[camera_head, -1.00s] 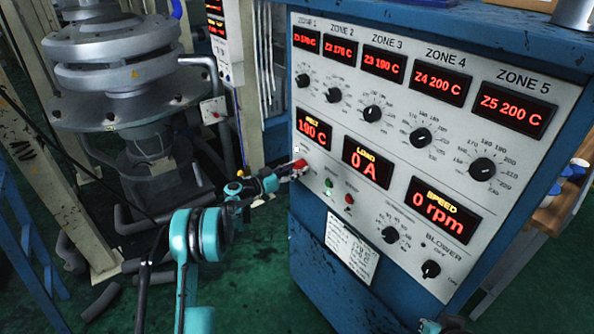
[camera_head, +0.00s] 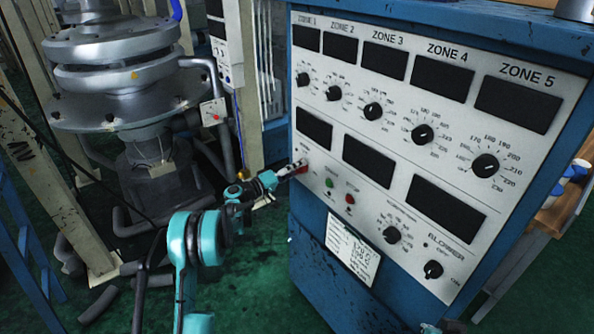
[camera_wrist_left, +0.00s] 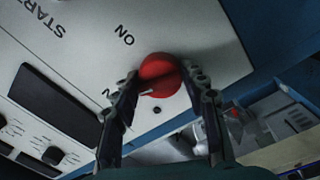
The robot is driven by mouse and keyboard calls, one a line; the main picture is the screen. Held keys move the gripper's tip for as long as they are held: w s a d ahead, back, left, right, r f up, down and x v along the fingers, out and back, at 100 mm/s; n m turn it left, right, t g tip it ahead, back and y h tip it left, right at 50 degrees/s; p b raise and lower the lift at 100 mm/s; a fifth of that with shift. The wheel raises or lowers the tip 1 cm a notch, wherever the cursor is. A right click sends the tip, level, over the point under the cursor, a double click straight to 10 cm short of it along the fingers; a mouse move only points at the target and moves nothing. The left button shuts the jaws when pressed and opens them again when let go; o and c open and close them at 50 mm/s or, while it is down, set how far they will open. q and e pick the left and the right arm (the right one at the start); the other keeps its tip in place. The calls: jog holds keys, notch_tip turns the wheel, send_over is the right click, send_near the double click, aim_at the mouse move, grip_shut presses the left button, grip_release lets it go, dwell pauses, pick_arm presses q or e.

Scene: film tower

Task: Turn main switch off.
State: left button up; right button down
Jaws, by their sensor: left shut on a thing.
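The main switch is a red round knob (camera_wrist_left: 160,70) on the white face of the control panel, with an ON label beside it in the left wrist view. In the head view the red switch (camera_head: 304,168) sits at the panel's left edge, partly covered by my gripper. My left gripper (camera_wrist_left: 161,79) is shut on the knob, one finger on each side; it also shows in the head view (camera_head: 296,168). All the panel displays, such as the large lower right one (camera_head: 442,210), are dark. A small teal and dark part at the head view's bottom edge may belong to my right arm.
The blue cabinet (camera_head: 308,270) carries the panel. Several black dials, a green button (camera_head: 329,182) and a red button (camera_head: 350,198) are close to the switch. A metal machine (camera_head: 115,75) with pipes stands at left. Green floor lies open in front.

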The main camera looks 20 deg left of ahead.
pick_arm(q)
jog(key=shift+n, duration=1.7)
jog(key=o, duration=1.1)
jog(key=shift+o, duration=0.2)
jog(key=shift+a, duration=0.1)
jog(key=v, duration=1.2)
jog(key=shift+f, duration=0.1)
